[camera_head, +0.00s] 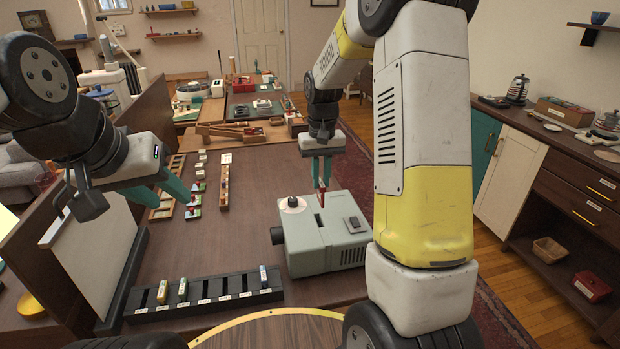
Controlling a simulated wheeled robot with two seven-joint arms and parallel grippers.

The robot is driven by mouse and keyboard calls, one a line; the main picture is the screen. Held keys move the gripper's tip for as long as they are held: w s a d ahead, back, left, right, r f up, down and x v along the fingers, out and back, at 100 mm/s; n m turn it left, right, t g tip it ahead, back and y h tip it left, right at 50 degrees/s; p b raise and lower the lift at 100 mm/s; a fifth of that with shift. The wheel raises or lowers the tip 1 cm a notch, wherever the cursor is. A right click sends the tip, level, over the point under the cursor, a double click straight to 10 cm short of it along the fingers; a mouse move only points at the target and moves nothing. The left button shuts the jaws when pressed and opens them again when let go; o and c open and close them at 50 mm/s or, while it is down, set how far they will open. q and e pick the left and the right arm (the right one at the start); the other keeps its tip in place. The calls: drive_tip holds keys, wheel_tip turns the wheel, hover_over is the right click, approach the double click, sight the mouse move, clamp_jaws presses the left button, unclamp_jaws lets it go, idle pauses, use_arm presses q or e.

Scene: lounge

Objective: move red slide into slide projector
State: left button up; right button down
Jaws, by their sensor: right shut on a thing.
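The grey-green slide projector (300,246) sits on the brown table with a dark slot in its top. My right gripper (322,184) points down over the projector, its teal fingers shut on the small red slide (322,199). The slide is upright just above the slot area; I cannot tell whether its lower edge has entered the slot. My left gripper (166,197) is at the left over the table, its teal fingers spread and nothing visible between them.
A white screen (92,255) stands at left. Wooden strips with small blocks (224,182) lie farther back. The table's middle is clear.

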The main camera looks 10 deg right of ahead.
sight(320, 194)
drive_tip(key=shift+w+a, duration=0.1)
drive_tip(key=shift+w, duration=0.1)
drive_tip(key=shift+f, duration=2.85)
drive_tip(key=shift+f, duration=2.95)
drive_tip(key=c, duration=1.3)
unclamp_jaws()
drive_tip(key=shift+r, duration=3)
